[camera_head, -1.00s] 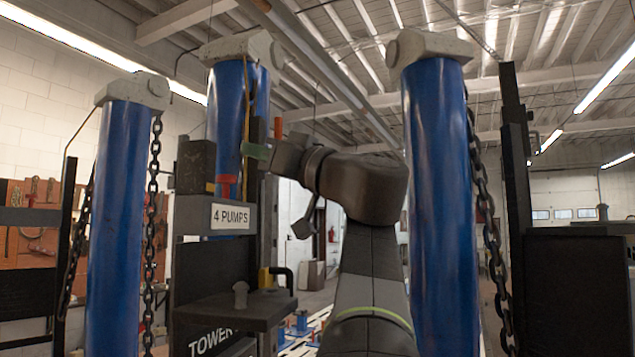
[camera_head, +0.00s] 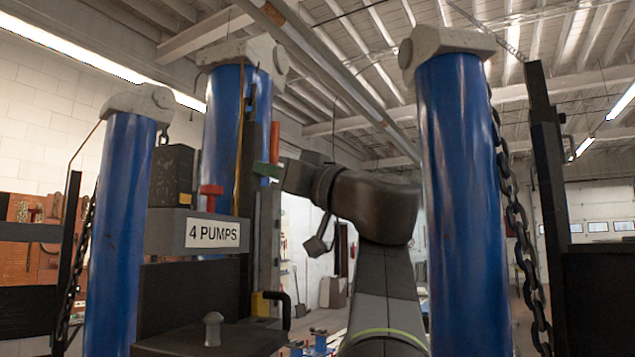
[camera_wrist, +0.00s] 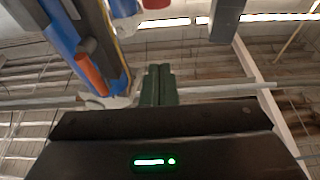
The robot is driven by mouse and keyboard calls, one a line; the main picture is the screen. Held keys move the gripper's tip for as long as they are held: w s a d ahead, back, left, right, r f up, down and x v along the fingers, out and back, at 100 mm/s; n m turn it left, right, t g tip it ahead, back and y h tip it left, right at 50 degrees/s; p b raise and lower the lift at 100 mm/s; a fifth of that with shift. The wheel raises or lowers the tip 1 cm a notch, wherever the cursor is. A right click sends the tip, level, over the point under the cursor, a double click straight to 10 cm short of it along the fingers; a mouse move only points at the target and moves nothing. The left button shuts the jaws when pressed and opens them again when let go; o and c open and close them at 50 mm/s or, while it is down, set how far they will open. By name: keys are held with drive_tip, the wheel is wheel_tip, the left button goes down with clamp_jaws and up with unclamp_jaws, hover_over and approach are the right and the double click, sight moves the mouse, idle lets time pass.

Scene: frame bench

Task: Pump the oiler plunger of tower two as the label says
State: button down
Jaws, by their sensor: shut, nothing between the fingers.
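A red T-shaped plunger (camera_head: 211,193) stands on a grey housing beside a dark block, in front of a blue column. The housing carries a white label (camera_head: 212,233) reading "4 PUMPS". My gripper (camera_head: 266,170) is to the right of the plunger and slightly higher, apart from it in the picture. Its green fingers also show in the wrist view (camera_wrist: 159,85), closed together with nothing between them. A red part (camera_wrist: 155,3) shows at the top edge of the wrist view; I cannot tell if it is the plunger. The tower's number is not in view.
An orange grip (camera_head: 275,142) stands upright close behind my gripper; it also shows in the wrist view (camera_wrist: 92,74). Blue columns (camera_head: 462,200) with chains flank my arm. A dark shelf with a grey knob (camera_head: 212,329) and a yellow-black handle (camera_head: 270,303) are below.

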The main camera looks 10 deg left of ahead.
wheel_tip(320, 180, up, 4)
drive_tip(key=f+p, duration=0.1)
drive_tip(key=p, duration=0.2)
hover_over(211, 200)
drive_tip(key=d, duration=0.3)
drive_tip(key=f, duration=0.2)
drive_tip(key=s+f, duration=0.1)
drive_tip(key=shift+d+f+b, duration=0.3)
drive_tip(key=shift+d+f, duration=0.05)
drive_tip(key=shift+f, duration=0.05)
